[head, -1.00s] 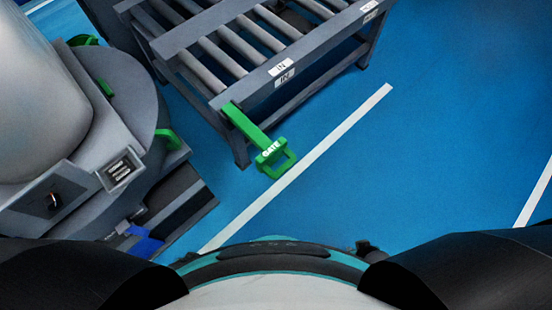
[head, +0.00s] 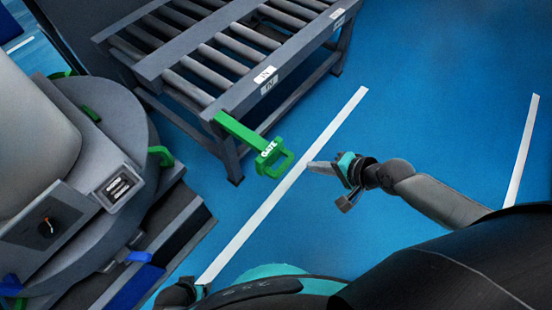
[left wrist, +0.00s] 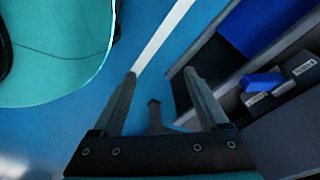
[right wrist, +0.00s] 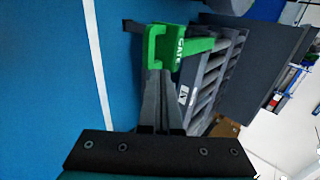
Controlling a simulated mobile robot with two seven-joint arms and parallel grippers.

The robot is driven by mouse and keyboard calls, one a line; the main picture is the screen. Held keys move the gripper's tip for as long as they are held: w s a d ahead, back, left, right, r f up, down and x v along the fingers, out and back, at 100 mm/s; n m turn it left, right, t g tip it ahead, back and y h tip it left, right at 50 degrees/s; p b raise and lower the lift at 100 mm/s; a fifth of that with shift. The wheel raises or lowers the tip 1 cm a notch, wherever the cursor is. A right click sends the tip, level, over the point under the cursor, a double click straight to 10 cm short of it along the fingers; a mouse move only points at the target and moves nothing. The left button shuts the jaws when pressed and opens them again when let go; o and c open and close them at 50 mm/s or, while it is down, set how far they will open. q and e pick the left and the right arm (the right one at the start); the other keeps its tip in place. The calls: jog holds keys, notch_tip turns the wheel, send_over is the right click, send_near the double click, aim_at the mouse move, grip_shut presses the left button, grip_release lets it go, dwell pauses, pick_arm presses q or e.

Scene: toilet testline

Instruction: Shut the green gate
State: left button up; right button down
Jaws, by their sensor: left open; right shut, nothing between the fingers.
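The green gate (head: 245,136) is a bar with a loop handle marked GATE. It sticks out from the near corner of the roller conveyor (head: 205,122). My right gripper (head: 316,166) is shut and empty, just to the right of the handle and apart from it in the head view. In the right wrist view the gate (right wrist: 172,47) lies straight beyond the shut fingertips (right wrist: 157,75); I cannot tell whether they touch. My left gripper (left wrist: 164,82) is open and empty, pointing toward the floor beside a dark machine base; in the head view it is mostly hidden at the bottom edge.
A grey round machine (head: 95,140) with a control panel and green handles stands left of the conveyor. Blue parts (head: 139,257) sit on its base. A white floor line (head: 290,180) runs past the gate. The blue floor to the right is clear.

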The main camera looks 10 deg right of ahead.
aim_at(272, 155)
jog(key=b+x, duration=0.2)
jog(key=x, duration=0.2)
jog(key=b+x, duration=0.2)
jog(key=x, duration=0.2)
jog(key=w+r+b+x, duration=0.1)
jog(key=b+x, duration=0.1)
jog(key=x, duration=0.2)
jog(key=shift+a+r, duration=0.15)
jog(key=shift+a, duration=0.15)
pick_arm(q)
jog(key=w+d+r, duration=0.2)
jog(key=w+r, duration=0.1)
jog(key=r, duration=0.2)
jog(key=w+d+r+t, duration=0.1)
jog(key=w+d+r, duration=0.1)
jog(key=w+r, duration=0.2)
jog(key=shift+r, duration=1.3)
pick_arm(e)
jog(key=shift+w+a, duration=0.4)
jog(key=shift+w, duration=0.15)
pick_arm(q)
jog(key=shift+d+h, duration=0.1)
jog(key=shift+h, duration=0.2)
